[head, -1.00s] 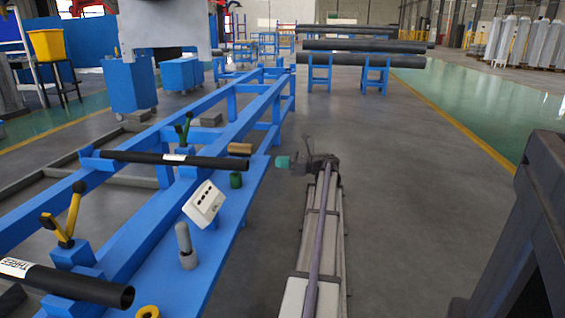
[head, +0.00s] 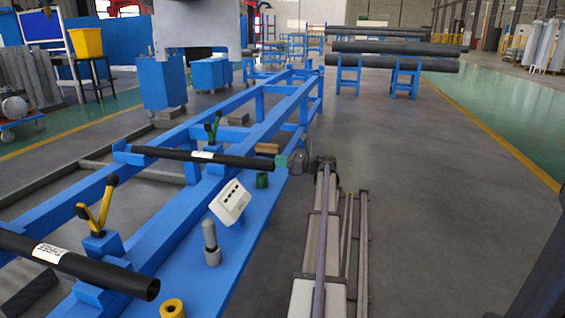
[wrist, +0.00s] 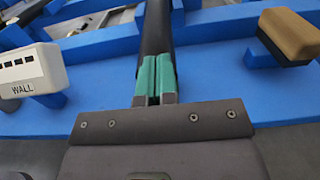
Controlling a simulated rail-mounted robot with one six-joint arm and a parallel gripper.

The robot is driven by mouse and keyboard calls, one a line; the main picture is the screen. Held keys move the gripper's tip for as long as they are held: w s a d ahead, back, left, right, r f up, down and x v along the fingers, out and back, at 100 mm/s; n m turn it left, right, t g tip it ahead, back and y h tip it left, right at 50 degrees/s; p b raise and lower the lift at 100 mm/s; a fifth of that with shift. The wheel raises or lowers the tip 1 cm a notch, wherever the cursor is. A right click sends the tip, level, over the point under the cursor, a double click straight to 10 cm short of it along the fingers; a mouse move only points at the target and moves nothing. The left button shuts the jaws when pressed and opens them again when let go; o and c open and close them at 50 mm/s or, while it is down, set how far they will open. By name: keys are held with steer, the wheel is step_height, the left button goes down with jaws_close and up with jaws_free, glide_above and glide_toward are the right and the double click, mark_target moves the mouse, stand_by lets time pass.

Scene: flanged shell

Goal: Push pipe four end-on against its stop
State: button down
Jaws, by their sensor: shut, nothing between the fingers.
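The far black pipe (head: 235,160) with a white label, too small to read, appears to be pipe four. It lies across the blue rack. Its left end is close to a blue upright (head: 120,150), apparently its stop; I cannot tell whether they touch. My gripper (head: 282,161) is at the pipe's right end, outside the rack's right edge. In the wrist view the green fingertips (wrist: 156,78) are shut together, in line with the pipe (wrist: 156,28), which extends away beyond them. The fingers hide the near pipe end, so contact is unclear.
A nearer pipe (head: 90,268) labelled THREE lies on the rack. A white box (head: 230,202), marked WALL in the wrist view, and a grey peg (head: 210,240) stand on the blue shelf. A brown block (wrist: 291,34) is right of the pipe.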

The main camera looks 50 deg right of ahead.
steer(key=x, duration=0.8)
steer(key=shift+w, duration=0.15)
steer(key=shift+a, duration=0.1)
steer(key=v, duration=1.4)
